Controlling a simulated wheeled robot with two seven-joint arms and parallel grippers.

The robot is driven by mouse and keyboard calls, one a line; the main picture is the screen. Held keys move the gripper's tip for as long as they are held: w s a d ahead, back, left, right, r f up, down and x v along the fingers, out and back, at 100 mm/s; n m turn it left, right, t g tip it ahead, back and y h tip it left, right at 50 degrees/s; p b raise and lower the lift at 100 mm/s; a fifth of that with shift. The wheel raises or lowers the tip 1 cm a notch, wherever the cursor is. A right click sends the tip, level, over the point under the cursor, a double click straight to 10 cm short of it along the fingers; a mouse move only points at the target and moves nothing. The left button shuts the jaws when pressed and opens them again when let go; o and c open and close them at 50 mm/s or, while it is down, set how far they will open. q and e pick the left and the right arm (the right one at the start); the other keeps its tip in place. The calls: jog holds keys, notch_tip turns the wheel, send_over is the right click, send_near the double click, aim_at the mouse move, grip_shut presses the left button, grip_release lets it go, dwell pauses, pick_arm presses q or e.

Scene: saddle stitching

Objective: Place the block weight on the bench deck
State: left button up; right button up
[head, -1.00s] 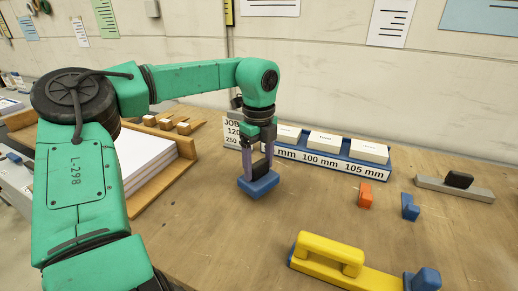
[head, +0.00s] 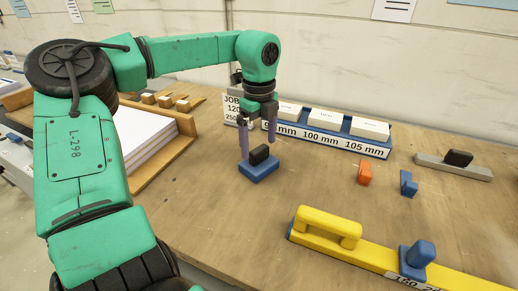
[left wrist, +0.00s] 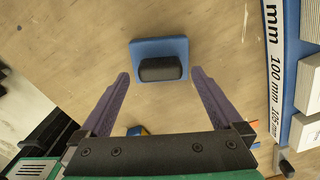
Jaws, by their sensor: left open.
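The block weight (head: 259,170) is a blue slab with a black grip on top. It rests flat on the wooden bench deck (head: 310,185) in the head view. It also shows in the left wrist view (left wrist: 160,48), beyond the fingertips. My left gripper (head: 257,150) has its purple fingers spread apart just above and behind the weight's grip, empty. In the left wrist view the open fingers (left wrist: 160,75) lie on either side of the grip's line. My right gripper is not in view.
A blue rack (head: 340,143) with white blocks and millimetre labels stands behind. An orange block (head: 365,172), a small blue block (head: 408,183) and a grey bar with a black grip (head: 455,165) lie right. A yellow tool (head: 330,228) lies in front. Paper stacks (head: 145,140) stand left.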

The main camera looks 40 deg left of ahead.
aim_at(259, 149)
pick_arm(q)
notch_tip(259, 149, up, 10)
jog(key=shift+f, duration=0.2)
